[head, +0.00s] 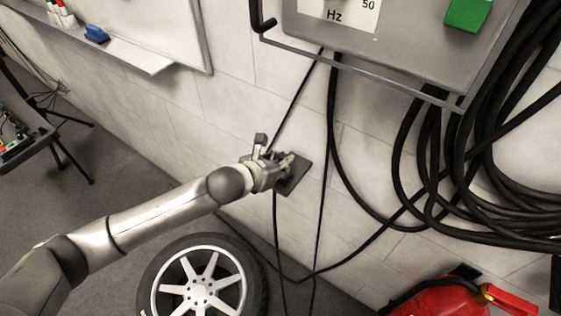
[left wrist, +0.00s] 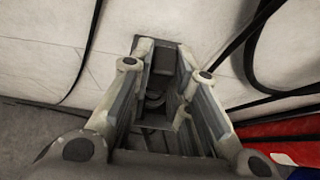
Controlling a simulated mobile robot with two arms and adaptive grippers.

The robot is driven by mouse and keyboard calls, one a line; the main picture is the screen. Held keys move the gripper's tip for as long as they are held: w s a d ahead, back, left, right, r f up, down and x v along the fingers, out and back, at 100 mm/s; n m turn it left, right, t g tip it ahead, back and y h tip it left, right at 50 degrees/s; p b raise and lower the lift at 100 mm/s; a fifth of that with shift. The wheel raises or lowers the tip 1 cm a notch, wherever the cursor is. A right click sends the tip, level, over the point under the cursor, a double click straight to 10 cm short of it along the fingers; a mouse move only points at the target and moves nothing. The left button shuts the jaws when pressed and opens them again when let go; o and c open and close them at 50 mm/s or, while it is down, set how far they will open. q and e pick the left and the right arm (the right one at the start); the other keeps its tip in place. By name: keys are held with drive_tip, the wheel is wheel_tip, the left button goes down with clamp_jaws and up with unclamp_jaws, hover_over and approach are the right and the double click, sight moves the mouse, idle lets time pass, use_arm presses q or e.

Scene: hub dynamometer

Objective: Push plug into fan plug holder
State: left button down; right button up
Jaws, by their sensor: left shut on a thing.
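My left gripper (head: 284,163) is at the wall, its fingertips up against a dark rectangular plate (head: 297,179), which looks like the fan plug holder. In the left wrist view the two fingers (left wrist: 168,72) reach toward the same dark holder (left wrist: 180,62) and stand on either side of a dark piece (left wrist: 155,98), which looks like the plug. The gripper is shut on it. The plug is hidden in the head view, and I cannot tell how deep it sits in the holder. My right gripper is not in view.
Black cables (head: 333,150) hang down the wall beside the plate, with a large coil (head: 430,170) at right. A grey box (head: 400,45) is above.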

use_arm(q)
drive_tip(key=shift+f, duration=0.35)
drive_tip(key=shift+f+b, duration=0.3)
drive_tip(key=shift+f, duration=0.05)
drive_tip(key=c, duration=1.3)
unclamp_jaws()
drive_tip(key=v, duration=1.2)
